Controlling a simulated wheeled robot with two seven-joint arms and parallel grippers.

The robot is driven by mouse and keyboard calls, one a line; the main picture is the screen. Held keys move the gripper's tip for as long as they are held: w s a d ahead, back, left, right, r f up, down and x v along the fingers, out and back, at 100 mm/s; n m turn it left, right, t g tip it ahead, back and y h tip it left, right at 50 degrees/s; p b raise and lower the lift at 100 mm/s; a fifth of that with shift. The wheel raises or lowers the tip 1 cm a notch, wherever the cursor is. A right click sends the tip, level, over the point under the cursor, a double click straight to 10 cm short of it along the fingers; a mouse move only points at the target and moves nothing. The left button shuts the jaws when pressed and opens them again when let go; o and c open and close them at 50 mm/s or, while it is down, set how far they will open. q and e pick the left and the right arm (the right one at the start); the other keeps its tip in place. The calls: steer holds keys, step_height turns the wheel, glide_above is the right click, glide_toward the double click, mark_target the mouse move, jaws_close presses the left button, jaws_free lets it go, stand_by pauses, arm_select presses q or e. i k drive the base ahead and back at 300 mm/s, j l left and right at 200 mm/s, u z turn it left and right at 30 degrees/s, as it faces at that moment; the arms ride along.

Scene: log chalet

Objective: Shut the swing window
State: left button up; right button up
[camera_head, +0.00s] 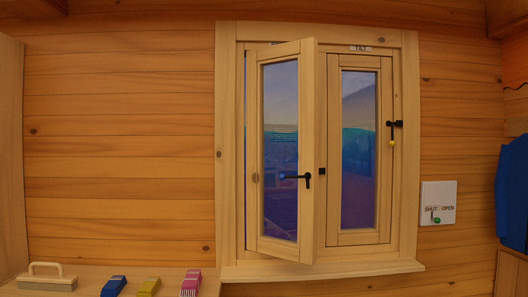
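The wooden window has two glazed sashes in one frame (228,150). The left sash (309,120) stands swung inward, its right edge nearer to me and its left edge at the frame. Its black handle (306,178) lies level, with a blue knob (282,176) pointing left. The right sash (385,170) sits flush in the frame. Its black handle (393,125) hangs down with a yellow knob (391,143). Neither of my grippers shows.
A white plate (438,195) marked SHUT and OPEN, with a green-knobbed lever, is on the wall at right. A wooden float (46,280) and several coloured brushes (148,287) lie on a surface at lower left. Something blue (512,190) hangs at far right. The sill (325,270) looks clear.

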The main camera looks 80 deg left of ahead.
mark_target(305, 51)
steer(key=u, duration=2.55)
